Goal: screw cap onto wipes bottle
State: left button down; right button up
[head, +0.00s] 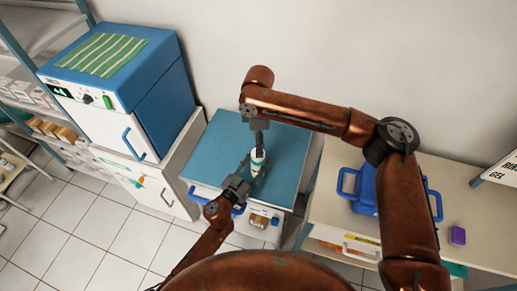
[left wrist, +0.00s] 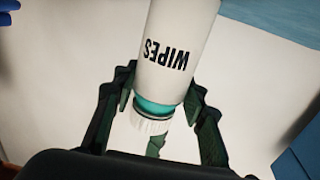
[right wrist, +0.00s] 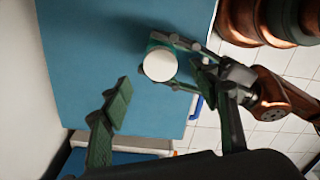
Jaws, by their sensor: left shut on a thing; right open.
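The cap's round top (right wrist: 160,65) faces the right wrist camera. My left gripper (head: 246,178) is shut on the bottle near its neck. My right gripper (head: 258,128) is above the bottle, open, its fingers apart on either side of the cap in its wrist view.
The blue cabinet top (head: 222,135) is otherwise clear. A blue and white cabinet unit (head: 140,75) with a striped green cloth stands at the left. A wall is behind.

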notch_tip(320, 180, up, 6)
jog(key=shift+r, duration=0.15)
pick_arm(q)
jog(key=c, duration=1.1)
grip_release()
jog(key=shift+c, duration=0.2)
jog(key=v, duration=1.2)
jog(key=shift+d+f, duration=0.1)
